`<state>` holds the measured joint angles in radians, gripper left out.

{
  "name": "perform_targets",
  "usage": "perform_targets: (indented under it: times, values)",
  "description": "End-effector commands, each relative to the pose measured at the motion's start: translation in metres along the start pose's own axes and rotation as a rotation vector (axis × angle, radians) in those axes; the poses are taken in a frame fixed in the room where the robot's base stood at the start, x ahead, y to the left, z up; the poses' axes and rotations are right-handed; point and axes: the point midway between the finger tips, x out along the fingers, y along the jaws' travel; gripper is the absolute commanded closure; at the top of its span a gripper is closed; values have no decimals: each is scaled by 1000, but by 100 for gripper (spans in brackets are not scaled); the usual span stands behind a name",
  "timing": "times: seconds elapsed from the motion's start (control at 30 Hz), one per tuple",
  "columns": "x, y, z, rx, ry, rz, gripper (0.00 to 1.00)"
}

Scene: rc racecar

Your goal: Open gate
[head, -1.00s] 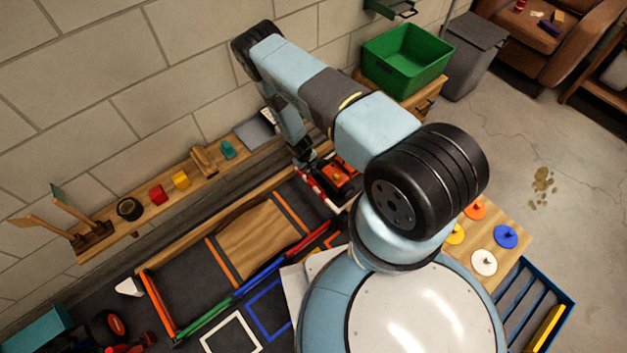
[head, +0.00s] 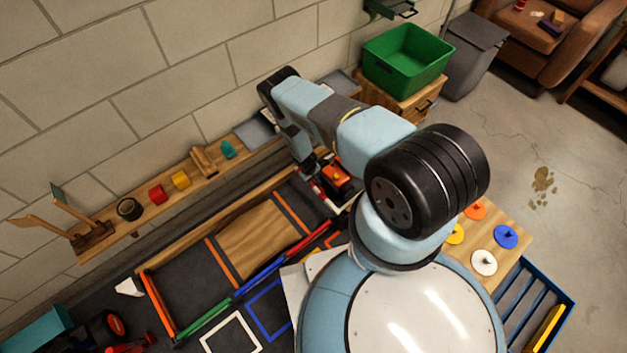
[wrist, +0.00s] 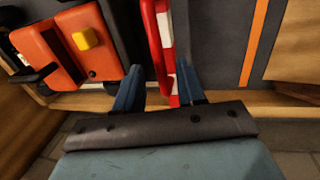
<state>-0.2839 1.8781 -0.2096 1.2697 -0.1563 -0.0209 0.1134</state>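The gate appears to be a red and white striped bar (wrist: 168,55) with a red curved handle (wrist: 152,40) along it, in the wrist view. In the head view its striped part (head: 326,197) shows beside an orange block, partly behind my arm. My gripper (wrist: 160,90) is open, with its two blue fingers on either side of the bar's near end. The right finger is close to the bar; I cannot tell whether it touches. A clearer gap shows on the left.
The orange block with a yellow knob (wrist: 65,50) sits just left of my fingers. A wooden edge (wrist: 270,103) runs close by. A wooden ramp (head: 255,240) and coloured track bars lie to the left. A shelf (head: 150,208) with small objects runs along the wall.

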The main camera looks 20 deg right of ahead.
Motion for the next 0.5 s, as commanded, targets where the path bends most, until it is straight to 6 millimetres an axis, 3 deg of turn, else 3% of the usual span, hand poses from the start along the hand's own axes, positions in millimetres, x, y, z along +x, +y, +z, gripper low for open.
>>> perform_targets:
  times: [0.5]
  values:
    - [11, 0, 0, 1, 1, 0, 62]
